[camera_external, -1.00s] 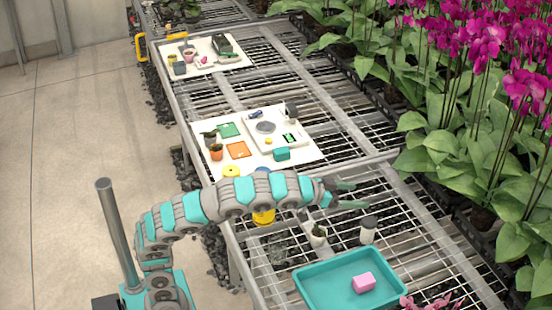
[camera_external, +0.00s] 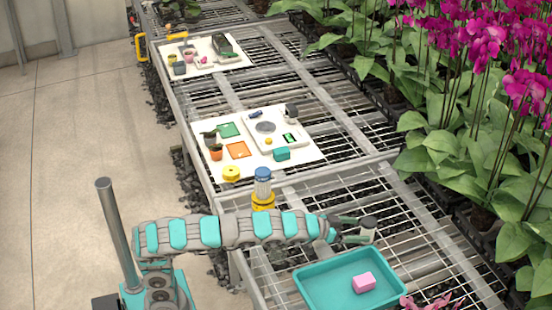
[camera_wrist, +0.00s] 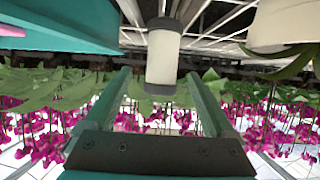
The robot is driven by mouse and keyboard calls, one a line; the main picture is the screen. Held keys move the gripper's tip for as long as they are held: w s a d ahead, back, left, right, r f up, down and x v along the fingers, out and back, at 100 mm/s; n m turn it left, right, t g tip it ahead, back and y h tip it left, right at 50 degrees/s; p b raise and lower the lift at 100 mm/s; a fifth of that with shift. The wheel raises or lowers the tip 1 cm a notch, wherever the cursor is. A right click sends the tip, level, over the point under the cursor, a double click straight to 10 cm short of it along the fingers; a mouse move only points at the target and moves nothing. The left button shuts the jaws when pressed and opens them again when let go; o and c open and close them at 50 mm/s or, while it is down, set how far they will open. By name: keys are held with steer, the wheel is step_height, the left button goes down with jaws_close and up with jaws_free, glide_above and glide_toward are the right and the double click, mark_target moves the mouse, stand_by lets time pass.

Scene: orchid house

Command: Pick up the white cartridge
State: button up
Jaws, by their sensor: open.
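The white cartridge (camera_wrist: 162,58) is a pale cylinder with grey-dark ends. In the wrist view it appears upside down, between and just beyond the fingertips. In the external view its dark cap (camera_external: 369,221) shows by the fingertips, and the fingers hide part of its body. It stands on the wire bench, behind the teal tray. My gripper (camera_external: 358,229) reaches in from the left, low over the bench, with its fingers spread at the cartridge. It also shows in the wrist view (camera_wrist: 160,80), open, with a gap on each side of the cartridge. Nothing is gripped.
The teal tray (camera_external: 311,298) with a pink block (camera_external: 363,282) is close in front of my gripper. A white pot (camera_wrist: 285,22) is near the right finger in the wrist view. A blue-capped jar (camera_external: 263,183) in a yellow ring (camera_external: 263,203) stands behind my arm. Orchids (camera_external: 450,120) line the right.

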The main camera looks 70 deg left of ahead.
mark_target(368, 229)
steer(key=x, duration=0.5)
steer(key=shift+a+p, duration=0.15)
steer(key=shift+p, duration=0.15)
jaws_close()
stand_by(0.5)
